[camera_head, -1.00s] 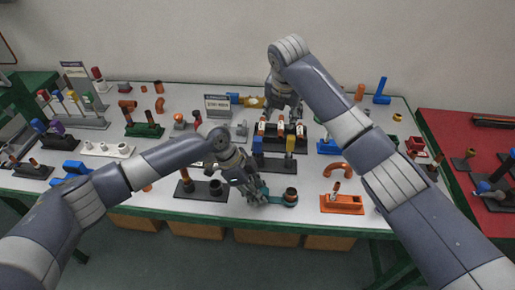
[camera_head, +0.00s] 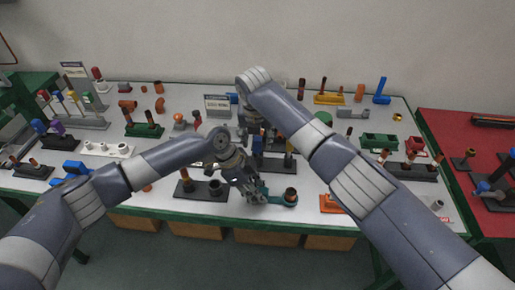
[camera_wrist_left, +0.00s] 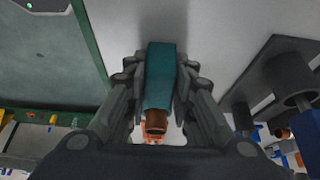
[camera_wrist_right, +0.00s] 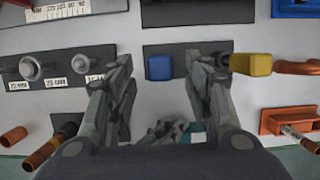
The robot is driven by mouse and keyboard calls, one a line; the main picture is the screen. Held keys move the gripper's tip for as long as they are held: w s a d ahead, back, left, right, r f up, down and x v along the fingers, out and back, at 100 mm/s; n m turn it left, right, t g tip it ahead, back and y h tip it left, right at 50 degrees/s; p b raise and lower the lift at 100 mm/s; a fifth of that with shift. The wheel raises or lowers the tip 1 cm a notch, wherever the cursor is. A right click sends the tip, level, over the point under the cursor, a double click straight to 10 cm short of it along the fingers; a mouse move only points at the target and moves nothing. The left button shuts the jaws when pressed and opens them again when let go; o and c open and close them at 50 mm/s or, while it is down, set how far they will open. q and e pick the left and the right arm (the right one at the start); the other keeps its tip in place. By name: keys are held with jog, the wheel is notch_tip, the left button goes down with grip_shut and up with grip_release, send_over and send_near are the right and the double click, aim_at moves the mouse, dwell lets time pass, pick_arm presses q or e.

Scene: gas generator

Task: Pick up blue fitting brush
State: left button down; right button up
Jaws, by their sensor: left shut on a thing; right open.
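The blue brush (camera_wrist_right: 159,67) shows as a blue block on a dark stand (camera_wrist_right: 185,48) in the right wrist view, left of a yellow brush (camera_wrist_right: 251,64). My right gripper (camera_wrist_right: 162,78) is open. Its fingers flank the blue block in the picture; I cannot tell the gap in depth. In the head view my right gripper (camera_head: 252,130) hangs over this stand, and its arm hides part of it. My left gripper (camera_head: 256,193) is shut on a teal piece (camera_wrist_left: 160,75) with a copper-coloured end, near the table's front edge.
A dark plate with cylinders (camera_head: 200,188) lies left of my left gripper. An orange holder (camera_head: 331,204) sits to the right, partly behind my right arm. A red table (camera_head: 450,128) is at far right.

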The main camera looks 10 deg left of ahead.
aim_at(258, 139)
jog(key=shift+x, duration=1.65)
jog(key=shift+w, duration=0.15)
jog(key=c, duration=1)
